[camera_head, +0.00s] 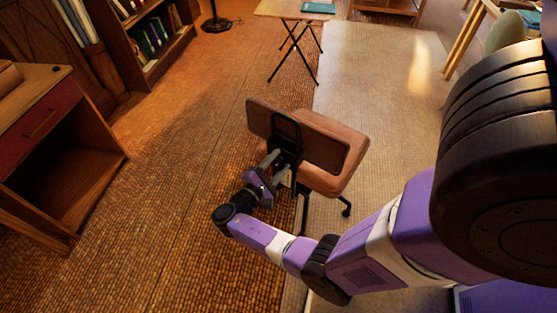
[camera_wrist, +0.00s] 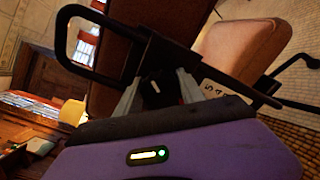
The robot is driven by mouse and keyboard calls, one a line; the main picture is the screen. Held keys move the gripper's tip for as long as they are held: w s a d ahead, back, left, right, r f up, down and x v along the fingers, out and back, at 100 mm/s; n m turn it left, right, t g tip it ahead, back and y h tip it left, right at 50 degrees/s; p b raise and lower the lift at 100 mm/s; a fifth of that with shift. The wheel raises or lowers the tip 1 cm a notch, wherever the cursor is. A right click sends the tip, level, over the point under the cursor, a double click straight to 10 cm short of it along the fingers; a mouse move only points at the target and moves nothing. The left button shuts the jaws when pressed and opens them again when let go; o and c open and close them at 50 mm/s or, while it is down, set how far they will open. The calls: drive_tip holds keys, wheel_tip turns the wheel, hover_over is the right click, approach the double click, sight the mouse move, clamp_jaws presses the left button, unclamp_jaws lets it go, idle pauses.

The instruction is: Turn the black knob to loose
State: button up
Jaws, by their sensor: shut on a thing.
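The black knob (camera_wrist: 157,90) is between the two grey fingers of my gripper (camera_wrist: 158,88) in the wrist view. My gripper is shut on it. The knob is on the black back bracket (camera_head: 286,128) of a brown swivel chair, behind its backrest (camera_head: 325,147). In the head view my gripper (camera_head: 279,163) reaches the bracket from the lower left, and the knob cannot be made out there. The knob's turn angle is unclear.
The chair's padded seat (camera_head: 335,176) lies just right of the bracket. A wooden cabinet (camera_head: 60,150) stands at the left, with a bookshelf (camera_head: 150,40) behind. A folding-leg table (camera_head: 290,10) stands at the back. The floor between cabinet and chair is clear.

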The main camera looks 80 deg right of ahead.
drive_tip(key=shift+n, duration=0.7)
drive_tip(key=shift+p, duration=0.3)
drive_tip(key=o, duration=1.4)
drive_tip(key=shift+c, duration=0.2)
drive_tip(key=v, duration=0.8)
drive_tip(key=shift+b, duration=0.3)
